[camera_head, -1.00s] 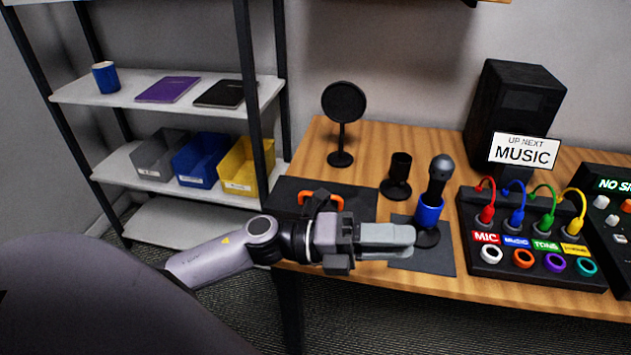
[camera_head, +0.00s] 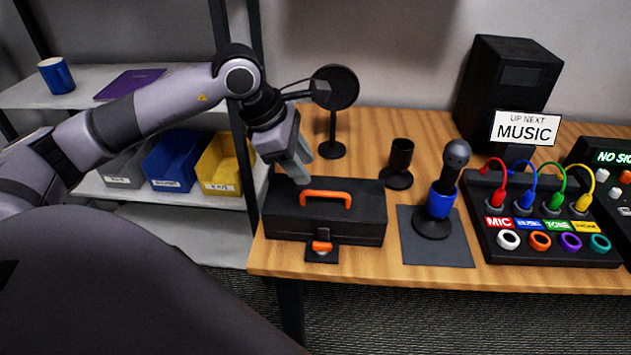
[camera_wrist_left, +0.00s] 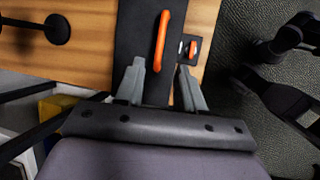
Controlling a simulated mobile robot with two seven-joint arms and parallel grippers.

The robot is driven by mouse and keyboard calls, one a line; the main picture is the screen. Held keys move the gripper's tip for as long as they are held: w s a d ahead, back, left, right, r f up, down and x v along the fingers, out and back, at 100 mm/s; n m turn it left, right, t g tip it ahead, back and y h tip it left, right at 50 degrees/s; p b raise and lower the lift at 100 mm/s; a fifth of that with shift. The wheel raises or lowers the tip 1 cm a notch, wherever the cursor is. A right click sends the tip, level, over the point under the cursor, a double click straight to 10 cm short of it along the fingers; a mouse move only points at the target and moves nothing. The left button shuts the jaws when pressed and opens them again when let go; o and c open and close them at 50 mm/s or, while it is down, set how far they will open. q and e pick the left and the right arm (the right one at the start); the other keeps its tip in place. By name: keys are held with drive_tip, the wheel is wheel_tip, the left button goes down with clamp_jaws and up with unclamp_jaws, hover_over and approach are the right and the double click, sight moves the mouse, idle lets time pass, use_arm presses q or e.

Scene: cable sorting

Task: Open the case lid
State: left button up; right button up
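The black case (camera_head: 350,223) stands on the wooden table with its lid down. An orange handle (camera_head: 325,194) is on its top and also shows in the left wrist view (camera_wrist_left: 162,40). An orange latch (camera_head: 321,247) is at the foot of its front face, over a small dark plate. My left gripper (camera_head: 302,170) is above the left rear part of the lid, fingers pointing down. In the left wrist view its fingers (camera_wrist_left: 160,82) are apart with nothing held between them. Whether a finger touches the lid I cannot tell. My right gripper is not in view.
A round pop filter (camera_head: 334,88) stands close behind my left gripper. A black cup-shaped stand (camera_head: 400,158) and a microphone (camera_head: 455,155) in a blue holder are right of the case. A cable panel (camera_head: 545,250) is farther right. Shelves with bins (camera_head: 180,160) stand left.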

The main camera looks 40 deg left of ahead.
sight(321, 192)
use_arm(q)
drive_tip(key=shift+x, duration=3.55)
clamp_jaws()
